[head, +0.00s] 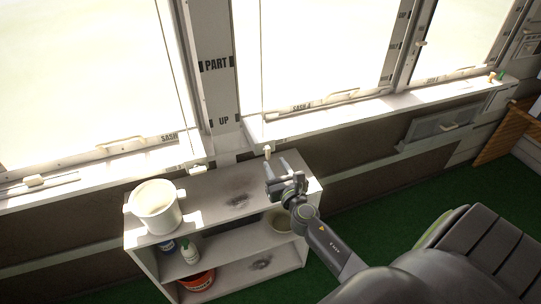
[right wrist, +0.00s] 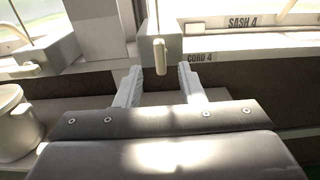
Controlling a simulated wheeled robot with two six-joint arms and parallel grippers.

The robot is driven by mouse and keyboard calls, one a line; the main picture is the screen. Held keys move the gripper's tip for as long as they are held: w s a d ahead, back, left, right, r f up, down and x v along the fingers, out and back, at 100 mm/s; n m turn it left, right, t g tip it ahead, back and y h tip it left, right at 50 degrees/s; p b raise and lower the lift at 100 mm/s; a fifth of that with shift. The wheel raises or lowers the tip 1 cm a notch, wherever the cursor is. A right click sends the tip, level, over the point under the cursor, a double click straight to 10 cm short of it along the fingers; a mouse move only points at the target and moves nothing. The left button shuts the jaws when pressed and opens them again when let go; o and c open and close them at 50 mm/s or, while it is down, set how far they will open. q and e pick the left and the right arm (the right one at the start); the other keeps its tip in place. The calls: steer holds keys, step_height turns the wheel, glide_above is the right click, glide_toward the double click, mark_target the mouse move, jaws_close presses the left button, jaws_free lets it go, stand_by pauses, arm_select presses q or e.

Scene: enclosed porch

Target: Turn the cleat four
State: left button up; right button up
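The cream cleat (right wrist: 160,57) hangs upright from the end of a sill block, beside the label CORD 4 (right wrist: 196,57) in the right wrist view. In the head view this cleat (head: 267,151) is a small pale peg below the right window's sill. My right gripper (head: 276,168) is open and empty, just in front of and below the cleat. In the right wrist view its two fingers (right wrist: 160,84) stand apart, with the cleat centred between them but farther away. No contact shows. My left gripper is not in view.
A similar cleat (head: 197,170) hangs under the left sill. Below my right gripper stands a grey shelf unit (head: 212,190) with a white pot (head: 156,206) on top and bottles and a red tub (head: 197,280) inside. A dark padded seat (head: 480,250) stands at right.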

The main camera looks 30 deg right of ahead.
mark_target(269, 154)
steer(key=x, duration=0.5)
jaws_close()
